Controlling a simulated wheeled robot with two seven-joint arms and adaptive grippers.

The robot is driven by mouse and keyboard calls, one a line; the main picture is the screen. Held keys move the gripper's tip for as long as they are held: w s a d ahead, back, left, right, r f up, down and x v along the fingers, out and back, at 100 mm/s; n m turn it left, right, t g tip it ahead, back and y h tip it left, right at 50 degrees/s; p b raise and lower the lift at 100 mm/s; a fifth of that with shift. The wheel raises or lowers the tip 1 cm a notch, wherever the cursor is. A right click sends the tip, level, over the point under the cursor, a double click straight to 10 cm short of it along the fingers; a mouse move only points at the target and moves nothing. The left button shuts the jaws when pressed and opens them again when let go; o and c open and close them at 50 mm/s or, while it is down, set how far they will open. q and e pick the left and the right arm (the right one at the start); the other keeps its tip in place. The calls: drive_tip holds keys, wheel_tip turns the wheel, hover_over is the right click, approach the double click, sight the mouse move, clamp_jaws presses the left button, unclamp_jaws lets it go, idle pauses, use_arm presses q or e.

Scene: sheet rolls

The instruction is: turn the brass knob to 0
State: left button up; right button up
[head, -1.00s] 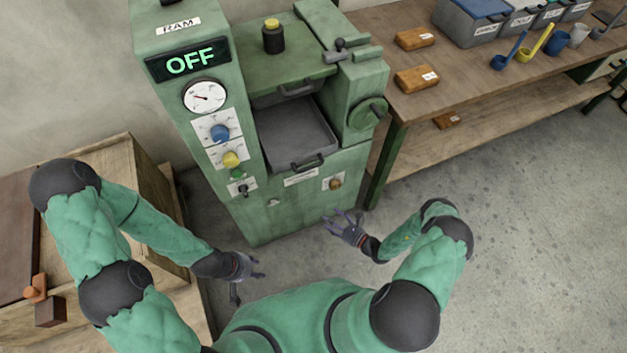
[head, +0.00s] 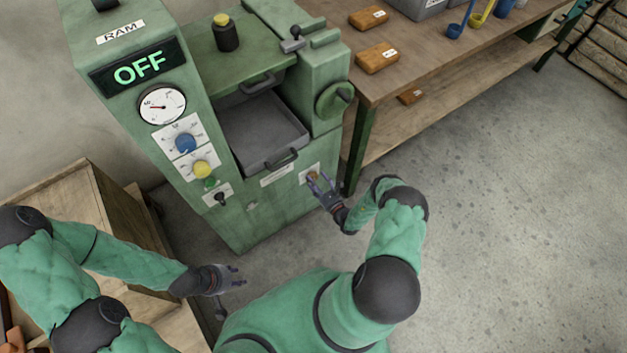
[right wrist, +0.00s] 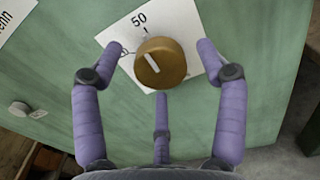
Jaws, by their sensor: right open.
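The brass knob (right wrist: 160,64) sits on a white dial card (right wrist: 112,38) on the green machine front. A white pointer line on the knob slants toward its upper left and lower right; the card shows 50 at the top, and other markings are partly hidden. My right gripper (right wrist: 162,60) is open, with its purple fingers spread on either side of the knob and one below it. In the head view my right gripper (head: 322,186) is just in front of the knob (head: 312,177).
The green machine (head: 265,215) has an OFF display (head: 139,67), a gauge, a blue knob (head: 185,143), a yellow knob (head: 202,169) and an open drawer (head: 262,133). A wooden bench (head: 420,70) stands at right, a wooden crate (head: 85,215) at left. The floor at right is clear.

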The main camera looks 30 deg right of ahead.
drive_tip(key=shift+w+a, duration=0.1)
drive_tip(key=shift+w, duration=0.7)
drive_tip(key=shift+c, duration=0.3)
drive_tip(key=c, duration=1.1)
